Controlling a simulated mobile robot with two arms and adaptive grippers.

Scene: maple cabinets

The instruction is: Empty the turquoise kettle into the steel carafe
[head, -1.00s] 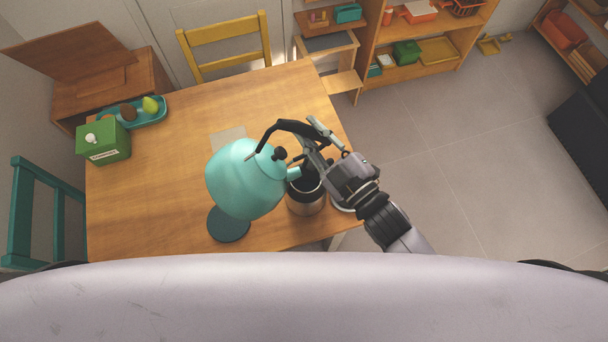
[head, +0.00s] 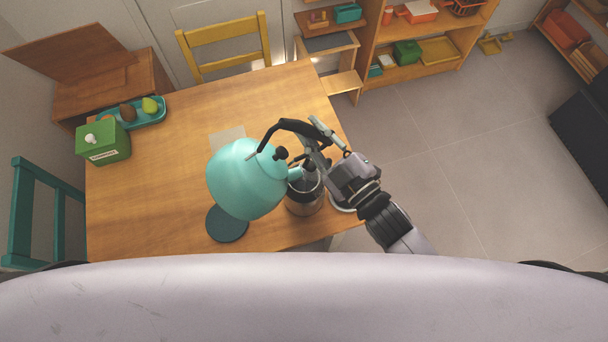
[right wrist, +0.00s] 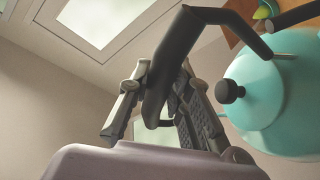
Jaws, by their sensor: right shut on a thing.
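The turquoise kettle (head: 240,182) is tilted in the air above the table, its spout pointing right over the mouth of the steel carafe (head: 304,203). My right gripper (head: 318,140) is shut on the kettle's black handle. The handle also shows between the fingers (right wrist: 165,95) in the right wrist view, with the kettle's body and lid knob (right wrist: 273,95) at the right. The carafe stands upright near the table's front right edge, partly hidden by the spout and my gripper. Whether liquid is flowing cannot be told. My left gripper is not in view.
A dark round mat (head: 228,224) lies below the kettle on the wooden table (head: 150,205). A green box (head: 103,143) and a teal tray (head: 151,121) with food stand at the far left. A yellow chair (head: 224,42) and a teal chair (head: 32,205) flank the table. The table's left middle is clear.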

